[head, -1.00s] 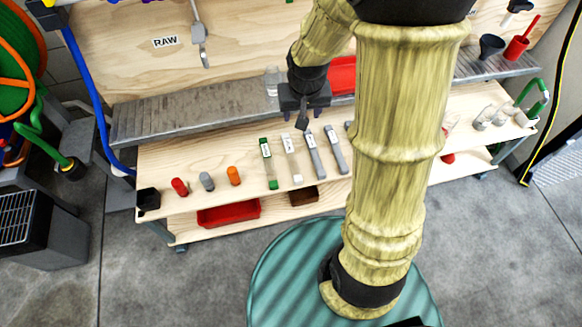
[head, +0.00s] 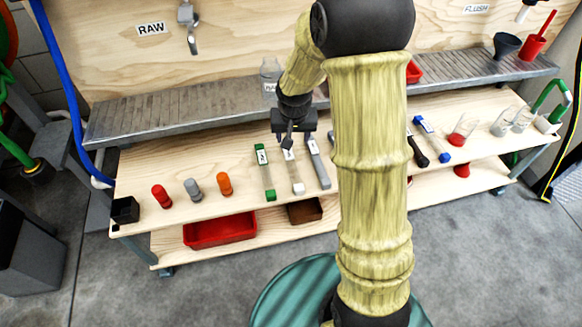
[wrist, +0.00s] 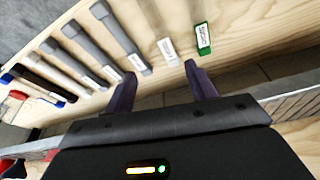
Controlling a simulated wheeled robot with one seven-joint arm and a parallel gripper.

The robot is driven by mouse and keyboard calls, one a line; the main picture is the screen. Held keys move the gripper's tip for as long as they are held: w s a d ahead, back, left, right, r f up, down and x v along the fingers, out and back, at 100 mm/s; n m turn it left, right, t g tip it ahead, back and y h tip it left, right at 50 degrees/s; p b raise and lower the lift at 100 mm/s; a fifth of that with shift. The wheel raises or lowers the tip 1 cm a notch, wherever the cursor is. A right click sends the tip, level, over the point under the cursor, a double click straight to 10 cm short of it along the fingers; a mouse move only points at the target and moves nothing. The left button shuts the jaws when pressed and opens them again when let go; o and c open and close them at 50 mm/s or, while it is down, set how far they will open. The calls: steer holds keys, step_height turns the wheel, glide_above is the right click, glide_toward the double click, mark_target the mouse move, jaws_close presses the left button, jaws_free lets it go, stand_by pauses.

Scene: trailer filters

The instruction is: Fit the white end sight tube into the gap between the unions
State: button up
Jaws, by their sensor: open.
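The white end sight tube (head: 297,180) lies on the wooden bench top, between a green-ended tube (head: 264,170) and a grey-ended tube (head: 318,165). In the wrist view its white end (wrist: 166,48) shows just beyond my fingertips, roughly between them. My gripper (head: 288,143) is open and empty, over the far end of the white tube, which it partly hides in the head view. In the wrist view my gripper (wrist: 160,78) shows its two dark fingers spread apart. I cannot make out the unions or their gap in either view.
Red, grey and orange fittings (head: 192,189) stand left of the tubes, beside a black box (head: 125,210). A slatted metal shelf (head: 180,118) runs behind the bench. A clear jar (head: 270,68) stands on it. A red bin (head: 220,230) sits on the lower shelf.

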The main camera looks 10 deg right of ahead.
steer(key=b, duration=0.5)
glide_above(291, 164)
steer(key=f, duration=1.1)
steer(key=shift+s+d+f, duration=0.15)
steer(key=shift+s+f, duration=0.15)
steer(key=shift+f, duration=0.1)
steer(key=b+x, duration=0.1)
steer(key=x, duration=0.1)
steer(key=s+b+x, duration=0.1)
steer(key=b+x, duration=0.1)
steer(key=x, duration=0.1)
steer(key=shift+a+f, duration=0.1)
steer(key=shift+a, duration=0.2)
steer(key=shift+f, duration=0.2)
steer(key=shift+w+r, duration=0.1)
steer(key=c, duration=1.2)
